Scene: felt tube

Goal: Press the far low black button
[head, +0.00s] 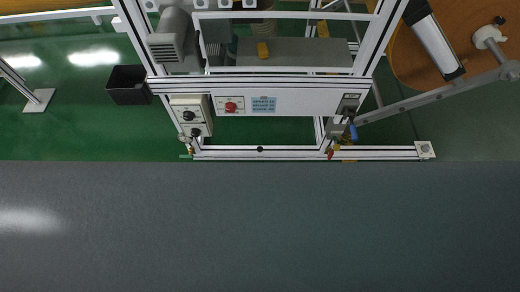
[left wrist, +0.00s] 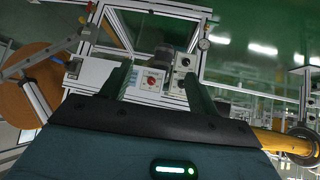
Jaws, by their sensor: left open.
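A pale control box (head: 188,101) is on the left of the machine's front panel in the head view. It carries two round black buttons, an upper one (head: 189,115) and a lower one (head: 195,131). The left wrist view also shows two black buttons, one at the top (left wrist: 184,62) and one below it (left wrist: 181,80). A red knob (head: 231,106) on a white plate is beside the box. My left gripper (left wrist: 158,72) is open and empty, its dark fingers pointing toward the panel; no contact shows. My right gripper is in neither view.
An aluminium frame (head: 260,153) surrounds the machine. A blue label (head: 263,104) is right of the red knob. A black bin (head: 128,85) stands on the green floor (head: 60,130) at left. A brown round reel (head: 480,45) is at far right. A dark grey surface fills the lower head view.

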